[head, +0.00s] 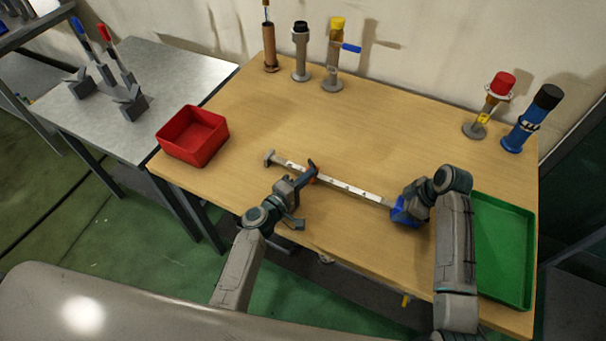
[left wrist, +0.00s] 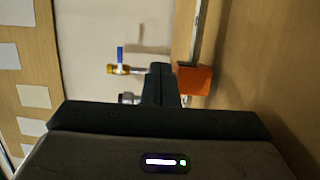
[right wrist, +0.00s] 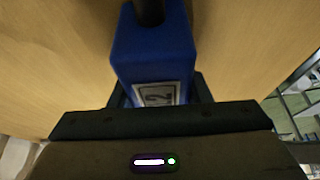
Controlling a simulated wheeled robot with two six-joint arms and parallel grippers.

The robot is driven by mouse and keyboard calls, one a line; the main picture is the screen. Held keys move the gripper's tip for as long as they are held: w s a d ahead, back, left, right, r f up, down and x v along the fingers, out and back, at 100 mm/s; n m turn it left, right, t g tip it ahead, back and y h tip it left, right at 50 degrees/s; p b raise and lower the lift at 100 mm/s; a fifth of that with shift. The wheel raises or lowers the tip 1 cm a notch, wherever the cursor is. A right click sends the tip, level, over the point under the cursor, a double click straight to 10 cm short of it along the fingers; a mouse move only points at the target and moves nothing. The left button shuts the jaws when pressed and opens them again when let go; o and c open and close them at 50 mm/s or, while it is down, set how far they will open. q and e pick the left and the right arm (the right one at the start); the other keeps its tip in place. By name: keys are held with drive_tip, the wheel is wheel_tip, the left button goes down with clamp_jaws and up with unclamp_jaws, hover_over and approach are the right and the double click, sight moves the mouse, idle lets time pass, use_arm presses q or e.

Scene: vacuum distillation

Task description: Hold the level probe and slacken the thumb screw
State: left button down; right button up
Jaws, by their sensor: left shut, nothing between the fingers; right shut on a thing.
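The level probe (head: 350,187) is a long pale rod with dark marks, held level over the table, with a grey foot (head: 269,158) at its left end. Its blue handle (head: 402,215) is in my right gripper (head: 405,206), which is shut on it; the right wrist view shows the labelled blue handle (right wrist: 152,55). An orange slider (left wrist: 193,80) sits on the rod. My left gripper (head: 311,167) is shut and empty, its fingertips (left wrist: 161,78) close beside the slider. I cannot tell whether they touch. No thumb screw is clearly visible.
A red bin (head: 193,135) stands at the table's left edge and a green tray (head: 503,250) at the right. Several upright fittings stand along the back, including a blue-and-black one (head: 531,118). A grey side table (head: 150,65) is at left.

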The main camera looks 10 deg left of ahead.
use_arm(q)
drive_tip(key=shift+d, duration=0.95)
drive_tip(key=shift+w+d+n+t+y, duration=0.2)
drive_tip(key=shift+d+n+t+y, duration=0.15)
drive_tip(key=shift+n+t+y, duration=0.45)
drive_tip(key=shift+g, duration=0.3)
drive_tip(key=v, duration=1.2)
drive_tip(key=shift+d+r, duration=0.1)
use_arm(e)
drive_tip(key=o, duration=1.4)
drive_tip(key=shift+o, duration=0.2)
drive_tip(key=shift+r, duration=0.1)
drive_tip(key=v, duration=1.2)
